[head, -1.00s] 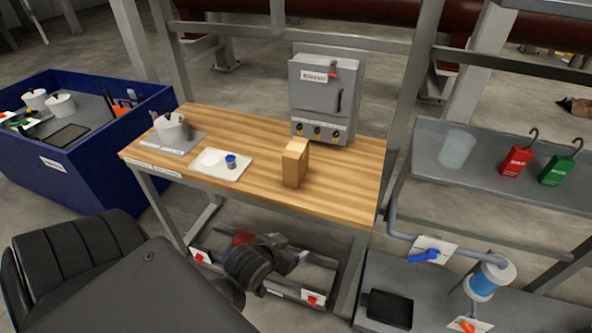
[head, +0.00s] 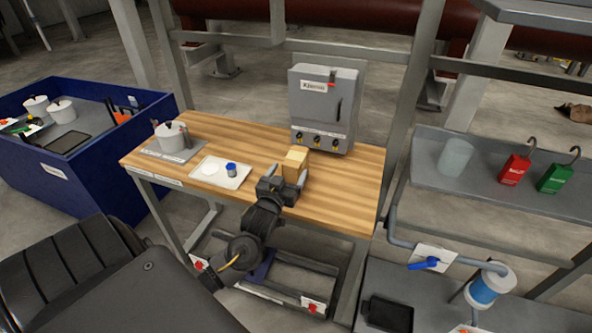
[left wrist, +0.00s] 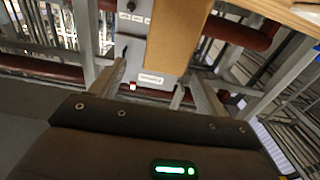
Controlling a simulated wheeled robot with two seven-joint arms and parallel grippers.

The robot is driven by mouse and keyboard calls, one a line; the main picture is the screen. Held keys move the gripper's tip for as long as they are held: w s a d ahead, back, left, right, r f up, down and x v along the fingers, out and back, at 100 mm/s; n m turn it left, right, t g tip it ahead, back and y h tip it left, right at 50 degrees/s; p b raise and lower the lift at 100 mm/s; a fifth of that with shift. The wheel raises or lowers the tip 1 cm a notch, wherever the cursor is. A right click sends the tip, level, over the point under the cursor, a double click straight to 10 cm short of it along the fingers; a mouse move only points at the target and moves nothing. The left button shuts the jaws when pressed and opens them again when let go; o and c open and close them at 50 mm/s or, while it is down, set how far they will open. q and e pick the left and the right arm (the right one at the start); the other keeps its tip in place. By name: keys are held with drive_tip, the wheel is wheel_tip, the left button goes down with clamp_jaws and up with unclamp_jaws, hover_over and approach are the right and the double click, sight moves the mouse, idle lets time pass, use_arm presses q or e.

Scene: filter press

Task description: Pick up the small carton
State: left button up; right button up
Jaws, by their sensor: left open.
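In the left wrist view the carton (left wrist: 180,38) fills the top middle, ahead of the left gripper (left wrist: 160,70), nearer the right finger than the left. I cannot tell how far it reaches between the fingers. My right gripper is not in view.
A grey control box (head: 325,108) stands behind the carton. The bench right of the carton is clear. A grey shelf (head: 490,182) stands right.

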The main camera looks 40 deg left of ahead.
sight(293, 160)
use_arm(q)
drive_tip(key=shift+w+a, duration=0.15)
drive_tip(key=shift+w, duration=0.3)
drive_tip(key=shift+w+a+r+p, duration=0.2)
drive_tip(key=shift+w+r+p, duration=0.05)
drive_tip(key=shift+p, duration=0.1)
drive_tip(key=p+x, duration=0.1)
drive_tip(key=x, duration=0.2)
drive_tip(key=shift+w+a+f, duration=0.15)
drive_tip(key=shift+w+a, duration=0.1)
drive_tip(key=shift+w, duration=0.1)
drive_tip(key=shift+w+a+f, duration=0.1)
drive_tip(key=shift+w, duration=0.25)
drive_tip(key=shift+s, duration=0.1)
drive_tip(key=c, duration=1.4)
drive_tip(key=shift+c, duration=1)
